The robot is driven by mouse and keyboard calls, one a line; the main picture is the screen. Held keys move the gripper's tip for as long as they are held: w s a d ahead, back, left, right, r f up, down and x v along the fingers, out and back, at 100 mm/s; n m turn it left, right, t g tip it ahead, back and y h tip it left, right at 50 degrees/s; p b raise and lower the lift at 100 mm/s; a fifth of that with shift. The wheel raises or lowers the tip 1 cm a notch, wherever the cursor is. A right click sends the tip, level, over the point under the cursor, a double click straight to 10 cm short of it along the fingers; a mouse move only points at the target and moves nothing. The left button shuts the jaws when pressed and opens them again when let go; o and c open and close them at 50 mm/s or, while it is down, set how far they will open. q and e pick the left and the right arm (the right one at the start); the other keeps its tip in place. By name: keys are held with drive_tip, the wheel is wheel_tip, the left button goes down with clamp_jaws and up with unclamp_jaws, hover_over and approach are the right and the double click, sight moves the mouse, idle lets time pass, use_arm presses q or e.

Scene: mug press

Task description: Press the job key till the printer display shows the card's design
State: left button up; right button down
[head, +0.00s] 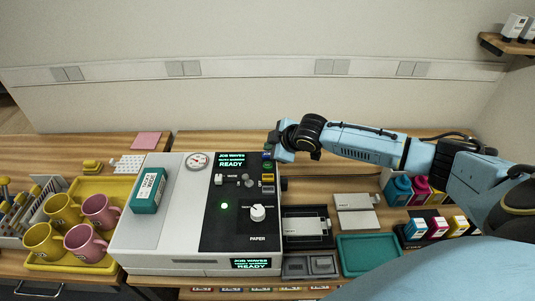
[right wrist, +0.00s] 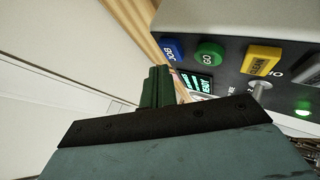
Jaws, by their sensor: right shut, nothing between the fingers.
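The printer (head: 185,240) stands in the middle of the counter. Its upper display (head: 231,160) reads JOB WAVES and READY in green; the front display (head: 251,264) reads the same. In the right wrist view the blue job key (right wrist: 172,50) is beside the green GO key (right wrist: 209,54) and yellow CLEAN key (right wrist: 263,60). My right gripper (head: 272,143) is shut and empty at the printer's back right edge, close to the key column. Its fingertips (right wrist: 157,74) show just left of the job key; contact cannot be told. My left gripper is out of view. No card design is readable.
A teal box (head: 149,190) lies on the printer's left top. A yellow tray (head: 100,185) with several mugs stands left. A dial (head: 258,213) sits on the panel.

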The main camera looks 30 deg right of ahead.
drive_tip(key=shift+f, duration=0.1)
drive_tip(key=shift+f, duration=0.3)
drive_tip(key=shift+f, duration=0.5)
idle(0.8)
drive_tip(key=shift+r, duration=0.1)
drive_tip(key=shift+r+p, duration=0.8)
drive_tip(key=shift+p, duration=0.1)
wheel_tip(320, 180, up, 5)
drive_tip(key=p, duration=0.5)
